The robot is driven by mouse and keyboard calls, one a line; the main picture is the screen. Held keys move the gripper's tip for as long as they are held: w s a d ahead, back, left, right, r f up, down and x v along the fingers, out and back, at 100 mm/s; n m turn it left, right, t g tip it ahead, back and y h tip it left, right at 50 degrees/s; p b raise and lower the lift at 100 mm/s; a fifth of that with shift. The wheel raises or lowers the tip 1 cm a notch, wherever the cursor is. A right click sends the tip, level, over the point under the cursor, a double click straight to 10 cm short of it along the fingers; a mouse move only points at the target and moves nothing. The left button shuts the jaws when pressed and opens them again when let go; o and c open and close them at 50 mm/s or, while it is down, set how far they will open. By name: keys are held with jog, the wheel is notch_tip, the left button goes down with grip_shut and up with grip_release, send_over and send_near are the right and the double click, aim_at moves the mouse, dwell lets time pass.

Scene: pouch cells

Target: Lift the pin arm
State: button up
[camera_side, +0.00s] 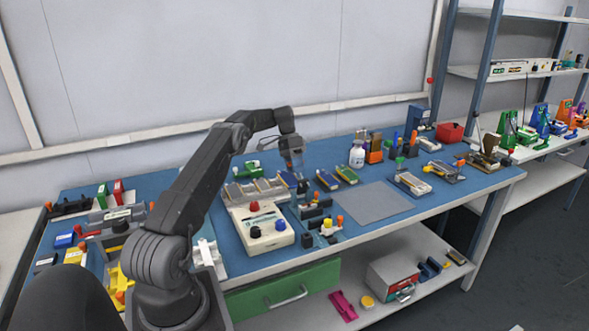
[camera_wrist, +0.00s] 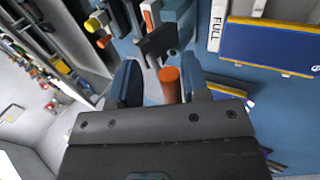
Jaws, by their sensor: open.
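An orange cylindrical knob (camera_wrist: 171,84), apparently the handle of the pin arm, shows in the wrist view between the two fingers of my gripper (camera_wrist: 163,82). The fingers are open on either side of it, and I cannot tell if either touches it. In the side view my gripper (camera_side: 303,187) points down over the back of a dark fixture (camera_side: 316,212) with orange knobs. The dark body of the fixture (camera_wrist: 158,42) shows ahead of the fingers in the wrist view. The lower part of the pin arm is hidden by the gripper.
A white box with red and dark buttons (camera_side: 262,236) stands left of the fixture. A grey mat (camera_side: 372,203) lies clear on its right. Blue pouch cells with yellow edges (camera_side: 346,174) lie behind; one cell (camera_wrist: 270,45) is near a "FULL" label. A white bottle (camera_side: 356,155) stands further back.

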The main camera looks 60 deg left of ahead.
aim_at(300, 174)
jog(key=s+a+r, duration=0.3)
jog(key=s+r, duration=0.7)
jog(key=s, duration=0.1)
jog(key=shift+s+a+r, duration=0.15)
jog(key=shift+a+r, duration=0.05)
jog(key=shift+a, duration=0.1)
jog(key=shift+c, duration=0.2)
